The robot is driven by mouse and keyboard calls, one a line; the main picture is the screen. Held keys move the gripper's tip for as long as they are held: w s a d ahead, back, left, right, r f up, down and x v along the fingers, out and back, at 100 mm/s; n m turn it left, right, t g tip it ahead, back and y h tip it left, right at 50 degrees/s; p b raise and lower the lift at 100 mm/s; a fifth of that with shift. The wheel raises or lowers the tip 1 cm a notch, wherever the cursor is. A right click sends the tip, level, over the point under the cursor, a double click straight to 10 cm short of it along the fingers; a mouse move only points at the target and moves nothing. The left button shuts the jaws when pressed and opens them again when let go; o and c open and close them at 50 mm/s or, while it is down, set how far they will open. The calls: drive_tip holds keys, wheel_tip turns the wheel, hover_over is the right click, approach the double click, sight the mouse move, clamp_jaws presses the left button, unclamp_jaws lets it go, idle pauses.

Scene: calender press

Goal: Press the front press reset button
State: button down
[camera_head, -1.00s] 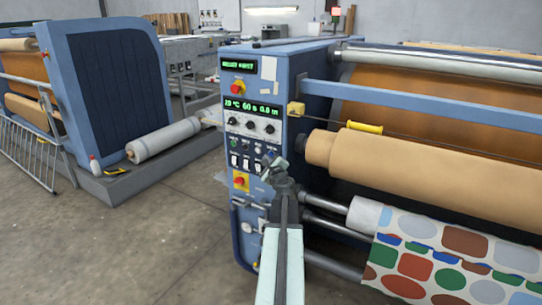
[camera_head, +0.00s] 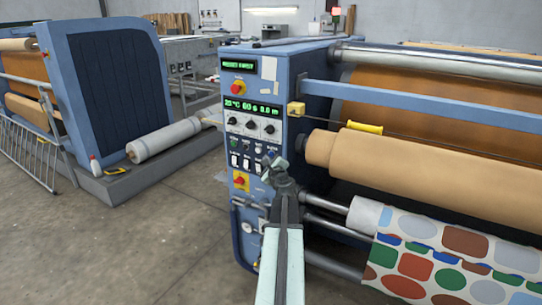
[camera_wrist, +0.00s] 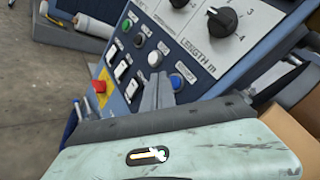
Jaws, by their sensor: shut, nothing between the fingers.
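The front press's control panel (camera_head: 253,130) faces me on the blue end housing. A row of small round buttons runs across it, with a green button (camera_head: 234,142) at the left, a white button (camera_wrist: 155,58) and a blue button (camera_wrist: 176,81) at the right end. Their labels are too small to read, so I cannot tell which one says reset. My gripper (camera_head: 268,163) is shut and empty in front of the panel, just below the blue button. In the wrist view its fingertips (camera_wrist: 158,82) lie just left of the blue button; I cannot tell whether they touch the panel.
Rollers and a tan roll (camera_head: 400,165) extend right. Open floor (camera_head: 150,240) lies left.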

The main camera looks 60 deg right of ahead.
drive_tip(key=shift+d, duration=0.1)
drive_tip(key=shift+d, duration=0.35)
drive_tip(key=shift+d, duration=0.35)
idle(0.5)
drive_tip(key=shift+a, duration=0.8)
drive_tip(key=shift+a, duration=0.1)
drive_tip(key=a, duration=0.4)
drive_tip(key=shift+a, duration=0.4)
idle(0.6)
